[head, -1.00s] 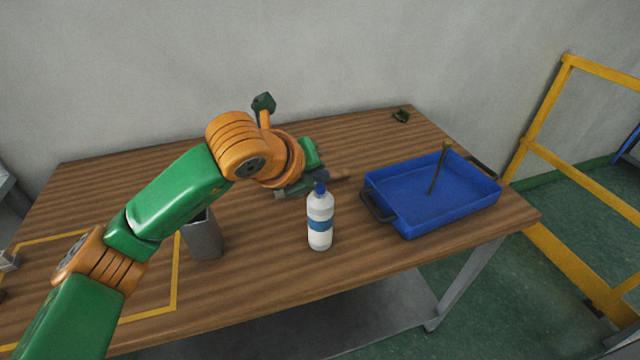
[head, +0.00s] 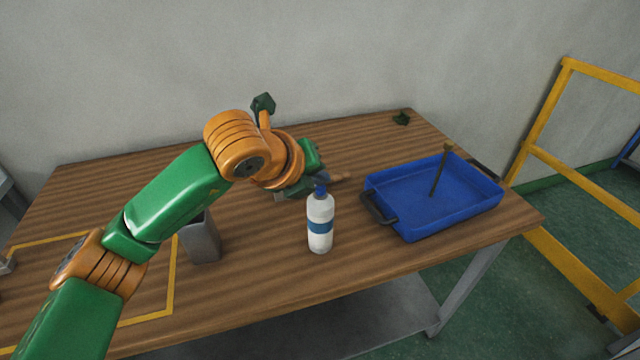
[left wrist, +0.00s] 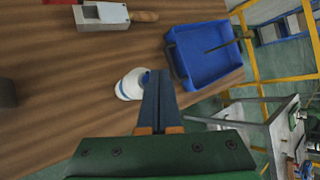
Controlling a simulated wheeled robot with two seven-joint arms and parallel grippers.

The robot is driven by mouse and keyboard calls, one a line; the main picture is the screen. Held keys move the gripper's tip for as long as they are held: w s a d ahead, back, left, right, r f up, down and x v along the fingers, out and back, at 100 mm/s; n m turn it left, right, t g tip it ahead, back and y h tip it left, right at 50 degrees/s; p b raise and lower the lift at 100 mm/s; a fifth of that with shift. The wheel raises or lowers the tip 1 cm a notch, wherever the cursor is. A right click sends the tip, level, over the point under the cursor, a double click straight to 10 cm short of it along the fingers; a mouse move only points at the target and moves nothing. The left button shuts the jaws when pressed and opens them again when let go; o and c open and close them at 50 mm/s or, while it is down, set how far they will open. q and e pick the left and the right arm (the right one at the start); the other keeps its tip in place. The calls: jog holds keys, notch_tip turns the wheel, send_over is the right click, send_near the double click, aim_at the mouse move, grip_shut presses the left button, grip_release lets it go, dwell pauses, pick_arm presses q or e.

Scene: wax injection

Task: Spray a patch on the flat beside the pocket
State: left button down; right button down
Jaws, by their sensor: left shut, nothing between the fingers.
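A white bottle with a blue band and blue cap (head: 320,222) stands upright on the wooden table. My left gripper (left wrist: 158,75) is shut and empty, its fingertips right beside the bottle (left wrist: 130,85) in the left wrist view. In the head view the left hand is just behind the bottle's cap, and its fingers are mostly hidden. I cannot tell whether they touch it. A grey metal block with a recess (left wrist: 88,14) lies at the top of the left wrist view, with a wooden handle (left wrist: 145,16) beside it. My arm mostly hides the block in the head view. My right gripper is out of view.
A blue tray (head: 410,228) holding a thin dark rod with a brown end (head: 440,168) is at the right. A grey container (head: 203,243) stands left of the bottle. A small dark green object (head: 401,118) lies at the back. A yellow railing (head: 580,180) stands beyond the table.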

aim_at(318, 200)
pick_arm(q)
jog(key=shift+r, duration=0.25)
jog(key=shift+r, duration=0.1)
notch_tip(318, 200, up, 6)
jog(key=p, duration=0.3)
dwell(0.3)
dwell(0.3)
